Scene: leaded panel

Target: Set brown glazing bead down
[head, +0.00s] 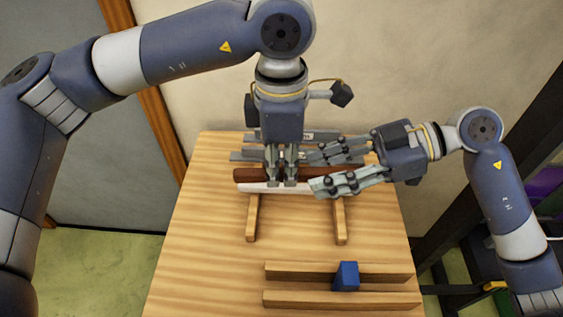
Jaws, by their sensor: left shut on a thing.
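The brown glazing bead (247,174) is a long dark brown bar lying left to right near the back of the wooden table. My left gripper (281,182) points down and is shut on the bead near its middle. Right below the bead in the picture is a white strip (257,187); I cannot tell whether they touch. My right gripper (311,173) comes in from the right with its fingers spread, one on the far side and one on the near side of the bead's right part. Its fingers hide part of the bead and the white strip.
Two wooden bars (252,219) (340,221) run forward from under the white strip. Grey metal pieces (240,156) lie behind the bead. The table's (205,250) left side is clear.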

